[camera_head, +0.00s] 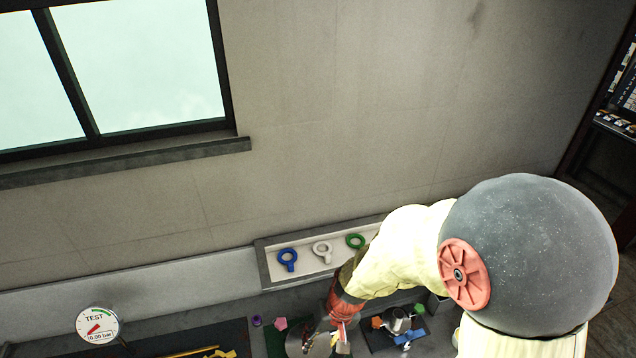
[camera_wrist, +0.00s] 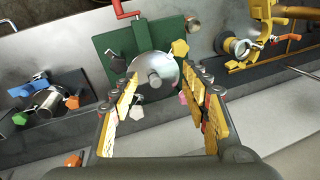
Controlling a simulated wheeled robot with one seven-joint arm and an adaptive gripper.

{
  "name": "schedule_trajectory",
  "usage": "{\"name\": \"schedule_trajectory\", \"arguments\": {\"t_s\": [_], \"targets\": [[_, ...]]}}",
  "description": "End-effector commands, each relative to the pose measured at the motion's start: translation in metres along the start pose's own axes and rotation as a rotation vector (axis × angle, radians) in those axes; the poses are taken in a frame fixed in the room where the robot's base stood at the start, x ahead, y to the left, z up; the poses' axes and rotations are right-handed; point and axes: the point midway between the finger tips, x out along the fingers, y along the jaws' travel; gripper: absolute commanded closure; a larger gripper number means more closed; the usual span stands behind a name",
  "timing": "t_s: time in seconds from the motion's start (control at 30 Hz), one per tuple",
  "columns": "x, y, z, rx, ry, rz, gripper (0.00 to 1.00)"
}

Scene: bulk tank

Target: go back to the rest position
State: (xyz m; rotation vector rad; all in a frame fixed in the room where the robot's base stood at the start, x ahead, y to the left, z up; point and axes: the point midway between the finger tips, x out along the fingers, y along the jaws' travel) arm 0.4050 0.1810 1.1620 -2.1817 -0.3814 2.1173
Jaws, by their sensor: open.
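My gripper (camera_head: 338,326) is low in the head view, over the back of the workbench, partly hidden by its own arm. In the wrist view its yellow-padded fingers (camera_wrist: 164,78) are spread wide with nothing gripped between them. A round steel disc with a central knob (camera_wrist: 153,66) shows beyond the fingertips, in front of a green plate (camera_wrist: 110,48). How far the fingers are from the disc I cannot tell.
A tray (camera_head: 264,267) by the wall holds blue (camera_head: 287,258), white (camera_head: 322,251) and green (camera_head: 355,240) ringed pieces. A TEST gauge (camera_head: 97,325) stands at left. In the wrist view, metal fittings (camera_wrist: 48,100) lie left and a yellow valve assembly (camera_wrist: 262,38) is right.

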Motion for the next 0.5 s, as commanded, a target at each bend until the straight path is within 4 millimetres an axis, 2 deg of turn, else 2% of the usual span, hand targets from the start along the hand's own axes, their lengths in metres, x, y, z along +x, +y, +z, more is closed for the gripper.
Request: {"name": "schedule_trajectory", "arguments": {"t_s": [0.27, 0.5], "targets": [[-0.041, 0.032, 0.041, -0.007, -0.004, 0.036, 0.54], [-0.069, 0.074, 0.076, 0.000, 0.057, 0.116, 0.54]]}}
